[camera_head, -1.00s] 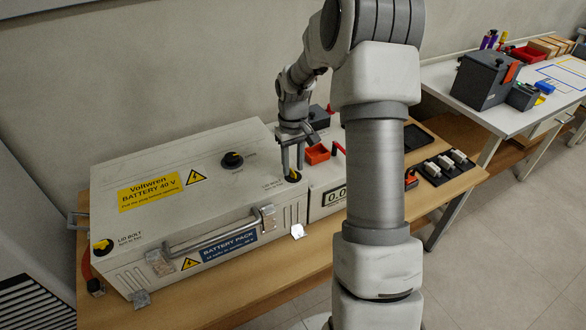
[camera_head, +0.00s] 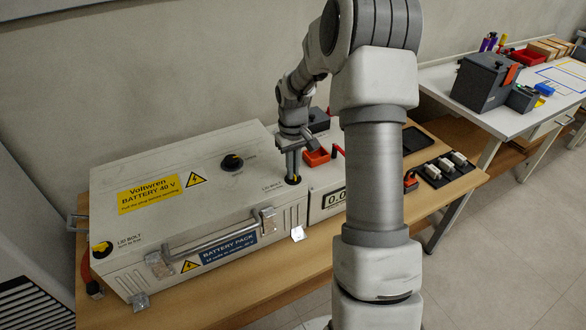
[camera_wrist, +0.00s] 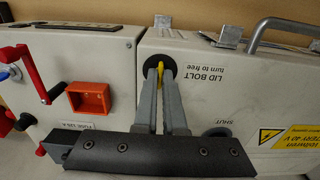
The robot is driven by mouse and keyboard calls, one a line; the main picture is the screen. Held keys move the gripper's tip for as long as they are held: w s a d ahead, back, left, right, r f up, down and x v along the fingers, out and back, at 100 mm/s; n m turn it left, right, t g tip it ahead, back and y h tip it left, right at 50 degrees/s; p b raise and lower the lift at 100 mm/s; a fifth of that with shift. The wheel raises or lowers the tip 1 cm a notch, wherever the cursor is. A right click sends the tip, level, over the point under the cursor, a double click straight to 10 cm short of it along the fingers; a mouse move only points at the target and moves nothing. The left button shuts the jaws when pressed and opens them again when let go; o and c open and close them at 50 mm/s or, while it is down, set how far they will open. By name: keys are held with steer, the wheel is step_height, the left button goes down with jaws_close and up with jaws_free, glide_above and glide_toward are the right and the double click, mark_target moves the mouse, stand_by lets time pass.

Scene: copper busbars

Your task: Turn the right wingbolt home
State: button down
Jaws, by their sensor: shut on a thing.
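The right wingbolt (camera_wrist: 161,69) is yellow and sits in a black round seat at the lid's corner, by the label "LID BOLT turn to free". My gripper (camera_wrist: 160,75) points down at it with both fingers close on either side, shut on its wing. In the head view my gripper (camera_head: 293,176) stands over the right end of the lid and hides most of this bolt. The battery box (camera_head: 150,220) is closed under its lid. The left wingbolt (camera_head: 102,248) is yellow on a black seat at the lid's left front corner.
A black rotary knob (camera_head: 232,162) stands on the lid. A handle (camera_head: 210,236) and metal latches run along the box front. Beside the box are a meter unit (camera_head: 334,198), an orange-red open holder (camera_wrist: 90,98) and a red lever (camera_wrist: 54,88). White parts lie on a black tray (camera_head: 446,168).

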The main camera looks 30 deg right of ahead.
steer(key=shift+m, duration=0.4)
steer(key=m, duration=0.3)
steer(key=shift+m+p, duration=0.3)
steer(key=m, duration=0.4)
steer(key=shift+m+p, duration=0.3)
steer(key=shift+p, duration=0.1)
steer(key=m+p, duration=0.1)
steer(key=m, duration=0.3)
steer(key=shift+r+m, duration=0.1)
steer(key=shift+m, duration=0.2)
steer(key=shift+m+p, duration=1)
steer(key=shift+m, duration=1.2)
steer(key=c, duration=1)
jaws_free()
